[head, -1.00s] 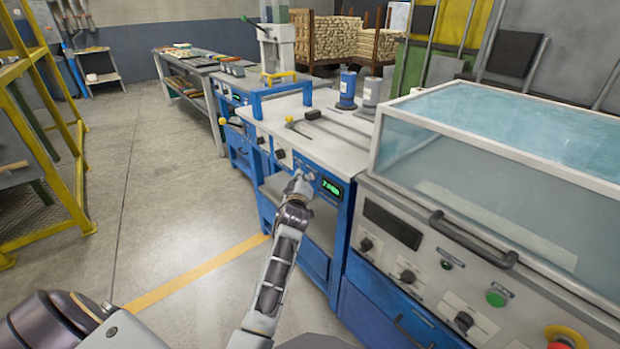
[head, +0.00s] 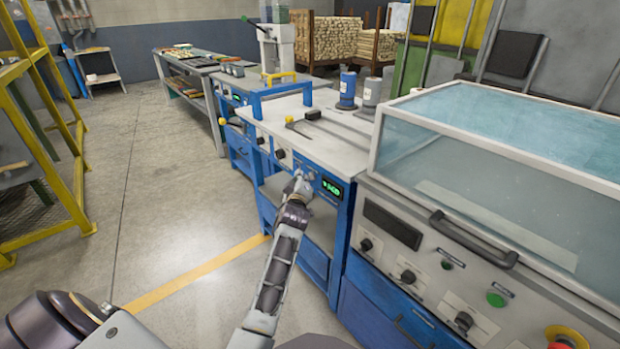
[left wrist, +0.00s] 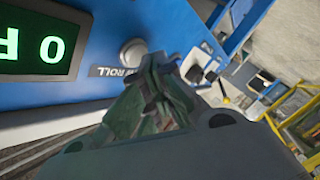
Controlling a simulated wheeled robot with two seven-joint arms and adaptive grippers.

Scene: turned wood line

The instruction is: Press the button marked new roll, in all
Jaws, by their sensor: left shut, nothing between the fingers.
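My left gripper (head: 299,184) is shut and empty, close to the blue front panel (head: 284,146) of the workbench. In the left wrist view its dark fingers (left wrist: 168,68) are just beside a round silver button (left wrist: 132,51). I cannot tell whether the fingertips touch the button. A display (head: 333,188) with green characters is beside the gripper; it also shows large in the left wrist view (left wrist: 40,40). My right gripper is not in view.
A machine with a clear cover (head: 480,170), black knobs and a green button (head: 496,299) stands close on the right. A yellow rack (head: 70,190) stands at the left. Floor at left is open.

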